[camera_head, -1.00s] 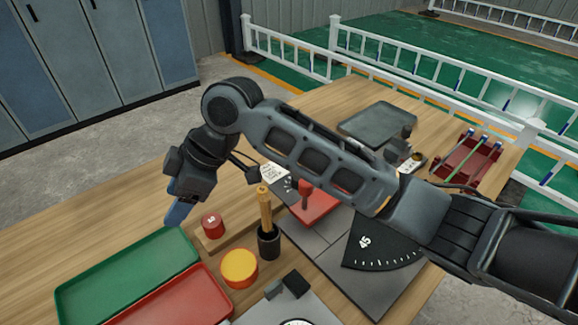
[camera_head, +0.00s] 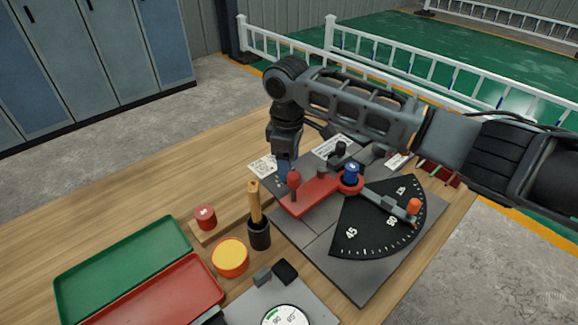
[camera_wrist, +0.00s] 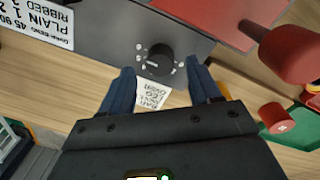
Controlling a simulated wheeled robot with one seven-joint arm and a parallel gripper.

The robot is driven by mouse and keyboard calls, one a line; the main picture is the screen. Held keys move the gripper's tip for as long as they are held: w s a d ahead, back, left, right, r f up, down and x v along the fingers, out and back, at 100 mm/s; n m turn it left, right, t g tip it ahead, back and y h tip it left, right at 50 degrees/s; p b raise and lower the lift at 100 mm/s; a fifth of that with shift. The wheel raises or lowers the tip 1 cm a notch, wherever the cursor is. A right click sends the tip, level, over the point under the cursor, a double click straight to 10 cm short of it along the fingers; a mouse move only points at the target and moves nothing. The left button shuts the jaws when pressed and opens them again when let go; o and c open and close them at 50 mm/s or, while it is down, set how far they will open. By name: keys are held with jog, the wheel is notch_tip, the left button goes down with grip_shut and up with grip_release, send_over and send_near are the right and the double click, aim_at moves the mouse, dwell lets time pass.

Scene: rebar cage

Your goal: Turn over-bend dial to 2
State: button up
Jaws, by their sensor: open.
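The over-bend dial is a black knob (camera_wrist: 158,60) with a light pointer mark, ringed by small pale marks on the dark plate of the bender. The numbers are too small to read. My gripper (camera_wrist: 161,71) is open, its two blue fingers pointing at the dial, one on each side of it in the picture. I cannot tell whether they touch it. In the head view my gripper (camera_head: 285,168) hangs down at the left far corner of the bender plate (camera_head: 317,243) and hides the dial there.
A red lever with a red knob (camera_head: 293,179) stands close to my gripper. It shows at upper right in the wrist view (camera_wrist: 295,55).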

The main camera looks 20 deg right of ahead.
jog(key=shift+f, duration=1.2)
jog(key=c, duration=1)
jog(key=shift+c, duration=0.2)
